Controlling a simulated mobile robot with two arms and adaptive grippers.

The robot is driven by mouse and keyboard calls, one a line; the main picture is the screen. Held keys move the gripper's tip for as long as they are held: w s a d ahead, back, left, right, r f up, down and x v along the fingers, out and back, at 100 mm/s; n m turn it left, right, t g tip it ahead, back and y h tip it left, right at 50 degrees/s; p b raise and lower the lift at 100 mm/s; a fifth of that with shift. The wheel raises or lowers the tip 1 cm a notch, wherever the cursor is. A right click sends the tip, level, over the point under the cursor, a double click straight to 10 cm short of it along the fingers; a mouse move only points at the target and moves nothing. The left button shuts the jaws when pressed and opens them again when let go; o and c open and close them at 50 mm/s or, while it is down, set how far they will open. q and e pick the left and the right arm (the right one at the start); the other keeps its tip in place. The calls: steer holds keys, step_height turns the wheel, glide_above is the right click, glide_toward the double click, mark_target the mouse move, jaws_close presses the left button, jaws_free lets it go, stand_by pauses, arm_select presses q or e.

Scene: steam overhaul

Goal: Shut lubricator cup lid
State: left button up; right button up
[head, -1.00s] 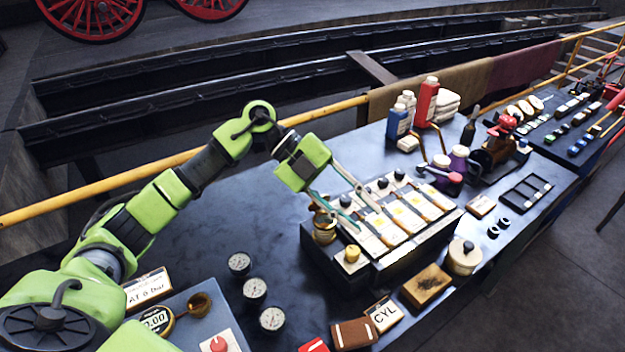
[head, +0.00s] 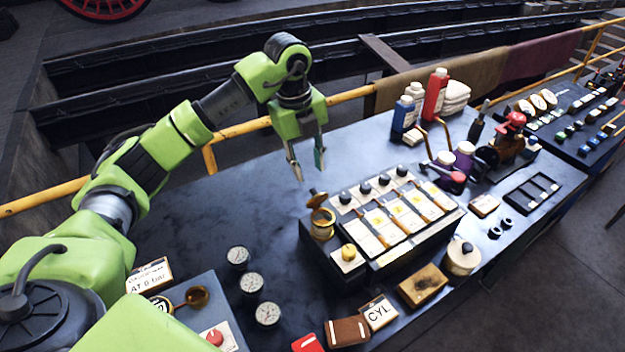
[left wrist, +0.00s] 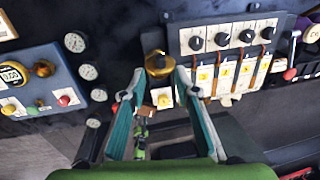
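The brass lubricator cup (head: 322,229) stands at the left end of the dark lubricator box (head: 323,262). Its lid (head: 316,199) shows as a dark and brass disc tilted up above the cup's far-left rim, so the cup looks open. My left gripper (head: 309,171) hangs above and behind the cup, fingers apart, with nothing between them and clear of the lid. In the left wrist view, the gripper's two fingers (left wrist: 159,80) are spread on either side of the brass cup (left wrist: 158,67). My right gripper is not in view.
The box carries black knobs, white panels and a yellow knob (head: 348,252) close to the cup. Several gauges (head: 251,283) lie on the bench to the left. Bottles (head: 434,94) stand behind. The bench left of the box is mostly clear.

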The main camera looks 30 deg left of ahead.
mark_target(313, 189)
arm_select(q)
steer(key=f, duration=0.2)
steer(key=f+p, duration=0.1)
steer(key=f, duration=0.1)
steer(key=f+p, duration=0.1)
steer(key=shift+w+d+f, duration=0.3)
steer(key=shift+w+f, duration=0.05)
steer(key=shift+f, duration=0.05)
steer(key=shift+w+f, duration=0.1)
steer(key=shift+f, duration=0.55)
jaws_close()
